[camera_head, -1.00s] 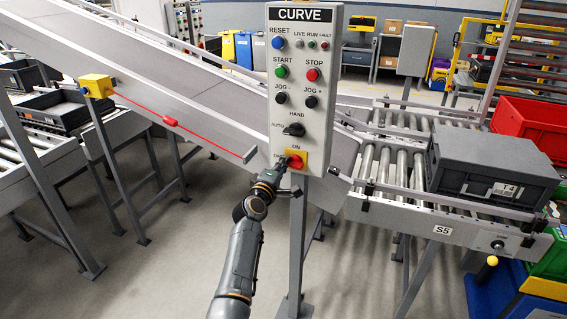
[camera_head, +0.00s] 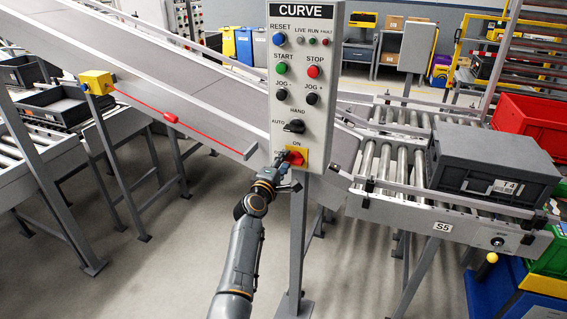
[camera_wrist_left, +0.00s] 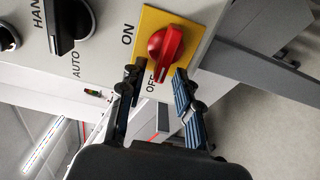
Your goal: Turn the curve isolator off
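The curve isolator is a red rotary knob (camera_head: 295,157) on a yellow plate, low on the grey CURVE control panel (camera_head: 311,110). In the left wrist view the knob (camera_wrist_left: 165,45) lies with its long handle toward the OFF label, away from ON. My left gripper (camera_head: 277,166) is just left of and below the knob in the head view. In the left wrist view its two fingers (camera_wrist_left: 157,78) are spread and empty, with the knob just beyond the tips and apparently clear of them. The right gripper is not in view.
A black HAND/AUTO selector (camera_head: 294,126) sits above the isolator, with jog, start, stop and reset buttons higher up. A roller conveyor with a grey T4 tote (camera_head: 493,163) stands at right. A red pull cord (camera_head: 171,118) runs along the conveyor at left.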

